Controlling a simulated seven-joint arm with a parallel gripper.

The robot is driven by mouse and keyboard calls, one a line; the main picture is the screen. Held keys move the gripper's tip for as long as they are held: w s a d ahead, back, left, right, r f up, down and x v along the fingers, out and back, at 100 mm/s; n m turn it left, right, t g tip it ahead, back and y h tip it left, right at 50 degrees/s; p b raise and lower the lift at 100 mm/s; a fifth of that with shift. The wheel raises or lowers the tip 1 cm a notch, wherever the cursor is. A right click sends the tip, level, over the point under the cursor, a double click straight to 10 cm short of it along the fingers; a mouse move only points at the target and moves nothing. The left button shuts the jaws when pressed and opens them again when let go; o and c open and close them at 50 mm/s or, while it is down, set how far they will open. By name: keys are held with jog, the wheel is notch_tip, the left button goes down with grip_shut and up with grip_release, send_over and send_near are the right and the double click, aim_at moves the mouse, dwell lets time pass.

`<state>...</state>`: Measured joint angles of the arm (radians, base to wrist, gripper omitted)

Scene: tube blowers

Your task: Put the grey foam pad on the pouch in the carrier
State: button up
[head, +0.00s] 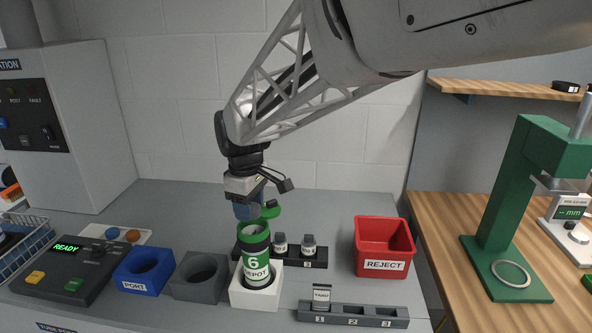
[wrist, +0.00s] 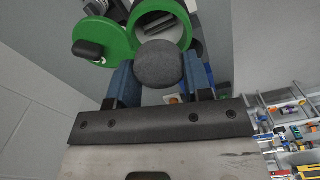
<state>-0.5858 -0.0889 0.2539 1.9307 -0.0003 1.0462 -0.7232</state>
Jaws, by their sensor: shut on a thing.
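My gripper (head: 247,211) is shut on the round grey foam pad (wrist: 160,66), which sits between the two blue fingers in the wrist view. In the head view the pad is hard to make out behind the fingers. The carrier (head: 257,264), a green and black cylinder marked 6 DEPOT, stands upright in a white block (head: 240,296). Its green lid (head: 270,211) is swung open to one side. My gripper is just above the carrier's open mouth. In the wrist view the green rim (wrist: 183,12) lies just beyond the pad. The contents are partly hidden; I cannot identify the pouch.
A dark rack (head: 316,264) with two small containers stands behind the carrier. A grey numbered rack (head: 365,318) holds one container in front. Grey (head: 183,289) and blue PORT (head: 139,282) blocks are left; a red REJECT bin (head: 383,267) is right.

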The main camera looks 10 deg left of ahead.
jog(key=shift+f, duration=0.9)
jog(key=shift+f, duration=0.6)
jog(key=o, duration=1)
jog(key=shift+c, duration=0.2)
jog(key=shift+r, duration=0.1)
jog(key=shift+r, duration=3.9)
